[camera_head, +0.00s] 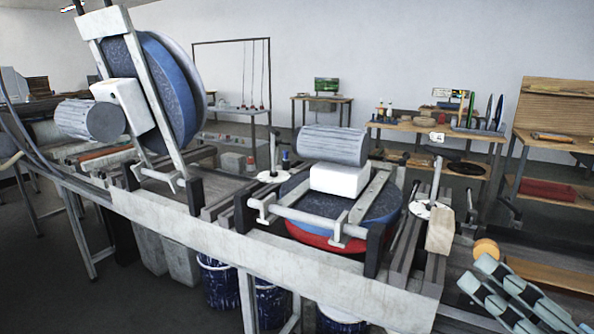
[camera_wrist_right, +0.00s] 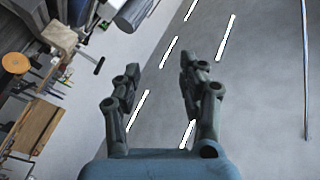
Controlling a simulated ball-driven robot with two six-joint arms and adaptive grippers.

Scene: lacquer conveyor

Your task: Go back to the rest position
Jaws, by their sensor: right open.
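My right gripper (camera_head: 478,273) is at the lower right corner of the head view, in front of the conveyor's right end. In the right wrist view the two dark fingers of the right gripper (camera_wrist_right: 161,62) stand apart, with nothing between them. My left gripper does not show in either view.
The lacquer conveyor (camera_head: 250,258) runs across the head view. It carries a raised blue disc (camera_head: 180,85) and a lowered disc machine (camera_head: 345,205). A wooden block (camera_head: 440,230) and an orange round piece (camera_head: 486,249) are near my right gripper. Workbenches (camera_head: 432,128) stand behind.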

